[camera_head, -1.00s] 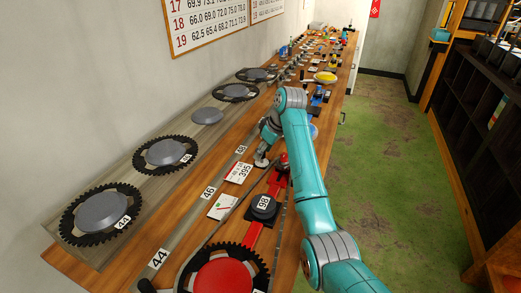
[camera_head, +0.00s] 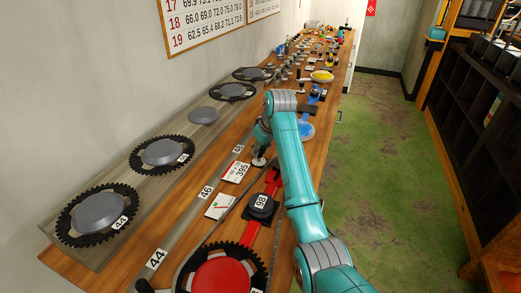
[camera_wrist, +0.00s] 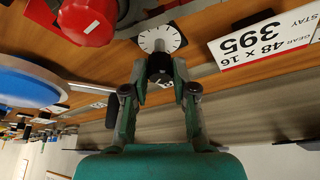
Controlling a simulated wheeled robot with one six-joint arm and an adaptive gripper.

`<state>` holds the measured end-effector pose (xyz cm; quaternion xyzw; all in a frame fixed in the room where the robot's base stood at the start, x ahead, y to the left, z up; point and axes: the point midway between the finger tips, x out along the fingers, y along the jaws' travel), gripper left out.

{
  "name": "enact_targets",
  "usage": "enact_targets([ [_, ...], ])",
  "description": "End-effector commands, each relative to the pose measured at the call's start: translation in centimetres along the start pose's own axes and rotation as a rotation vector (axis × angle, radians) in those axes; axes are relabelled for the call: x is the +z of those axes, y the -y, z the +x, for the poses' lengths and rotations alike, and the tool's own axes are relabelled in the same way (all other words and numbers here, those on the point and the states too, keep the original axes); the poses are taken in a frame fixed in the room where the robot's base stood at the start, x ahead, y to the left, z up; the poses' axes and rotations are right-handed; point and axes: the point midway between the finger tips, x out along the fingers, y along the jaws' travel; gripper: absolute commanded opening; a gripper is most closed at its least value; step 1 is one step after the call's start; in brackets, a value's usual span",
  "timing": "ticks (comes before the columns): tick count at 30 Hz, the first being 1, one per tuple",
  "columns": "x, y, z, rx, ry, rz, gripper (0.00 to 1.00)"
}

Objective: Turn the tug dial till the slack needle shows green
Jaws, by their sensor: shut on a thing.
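The dial (camera_wrist: 150,40) has a white face with dark tick marks and a black knob (camera_wrist: 160,66) in its middle. My gripper (camera_wrist: 160,86) has its two fingers on either side of this knob and is shut on it. In the head view my gripper (camera_head: 259,158) points down at the small pale dial on the bench; the arm hides part of it. A white card with small red and green marks (camera_head: 220,206) lies nearer, perhaps the slack gauge; its needle is too small to read.
A white sign reading 395 (camera_head: 236,172) stands close to the dial. A red knob (camera_wrist: 88,20) is beside it in the wrist view. A large chainring with a red centre (camera_head: 222,275) and a black weight marked 98 (camera_head: 261,204) are nearer. The green floor (camera_head: 380,170) is clear.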

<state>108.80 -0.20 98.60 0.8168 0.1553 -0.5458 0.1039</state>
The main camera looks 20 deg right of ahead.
Motion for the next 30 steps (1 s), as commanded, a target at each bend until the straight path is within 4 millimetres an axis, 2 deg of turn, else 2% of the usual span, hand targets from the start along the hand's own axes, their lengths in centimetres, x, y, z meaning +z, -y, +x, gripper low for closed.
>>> enact_targets([
  [13, 0.1, 0.0, 0.1, 0.024, 0.0, 0.059, 0.0],
  [14, 0.1, 0.0, 0.1, 0.024, 0.0, 0.059, 0.32],
  [16, 0.1, 0.0, 0.1, 0.024, 0.0, 0.059, 0.49],
  [17, 0.1, 0.0, 0.0, 0.024, 0.0, 0.059, 0.52],
  [26, 0.0, 0.0, -0.1, 0.024, -0.001, 0.058, 0.52],
  [30, 0.0, 0.0, -1.2, 0.024, -0.002, 0.058, 0.52],
])
